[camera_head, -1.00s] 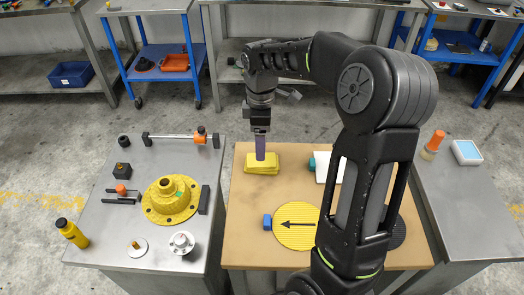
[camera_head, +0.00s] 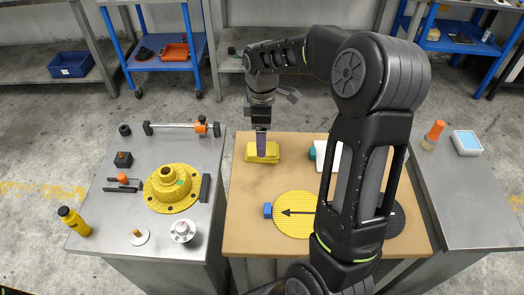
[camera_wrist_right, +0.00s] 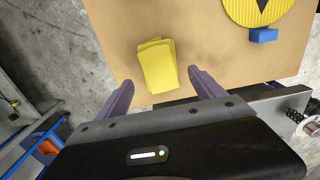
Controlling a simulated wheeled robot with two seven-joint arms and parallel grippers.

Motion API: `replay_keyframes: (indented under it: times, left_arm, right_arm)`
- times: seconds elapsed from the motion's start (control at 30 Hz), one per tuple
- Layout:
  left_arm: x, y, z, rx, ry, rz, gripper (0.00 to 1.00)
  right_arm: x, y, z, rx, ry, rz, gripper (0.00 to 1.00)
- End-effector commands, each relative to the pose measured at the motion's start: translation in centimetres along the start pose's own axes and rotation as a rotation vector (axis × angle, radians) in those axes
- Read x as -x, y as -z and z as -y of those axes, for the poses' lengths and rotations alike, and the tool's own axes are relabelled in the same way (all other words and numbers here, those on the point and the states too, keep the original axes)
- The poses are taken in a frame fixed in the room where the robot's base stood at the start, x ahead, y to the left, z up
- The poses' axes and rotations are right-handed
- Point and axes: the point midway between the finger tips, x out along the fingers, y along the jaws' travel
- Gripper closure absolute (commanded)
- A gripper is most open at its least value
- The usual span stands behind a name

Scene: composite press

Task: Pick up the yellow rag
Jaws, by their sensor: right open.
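The yellow rag (camera_head: 262,152) lies folded at the far left of the wooden table (camera_head: 250,215). It also shows in the right wrist view (camera_wrist_right: 157,65), where its near end lies between the two purple fingertips. My right gripper (camera_head: 261,145) points down at the rag, its fingers covering part of it in the head view. In the right wrist view my right gripper (camera_wrist_right: 163,82) is open, with gaps on both sides of the rag. My left gripper is not in view.
A blue block (camera_head: 267,210) and a yellow ribbed disc (camera_head: 294,214) with a black arrow lie nearer on the table. A white item (camera_head: 324,155) with a green end lies right of the rag. A grey table (camera_head: 120,220) with a yellow flange (camera_head: 171,188) stands left.

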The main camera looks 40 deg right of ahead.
Motion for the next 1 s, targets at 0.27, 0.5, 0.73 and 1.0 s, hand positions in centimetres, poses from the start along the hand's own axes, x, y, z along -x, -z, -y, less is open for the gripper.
replay_keyframes:
  times: [0.27,0.5,0.73,1.0]
  left_arm:
    - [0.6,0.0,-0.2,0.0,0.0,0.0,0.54]
    - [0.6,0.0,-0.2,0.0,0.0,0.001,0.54]
    - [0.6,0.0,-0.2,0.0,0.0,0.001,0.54]
    - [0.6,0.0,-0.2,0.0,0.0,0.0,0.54]
  right_arm:
    - [-3.9,-0.1,0.0,-0.001,0.004,0.002,0.22]
    - [-4.8,-0.1,-0.1,-0.001,0.0,0.0,0.22]
    - [-4.8,-0.1,-0.1,0.0,0.0,0.0,0.22]
    - [-4.7,0.0,-0.1,0.0,0.0,0.0,0.24]
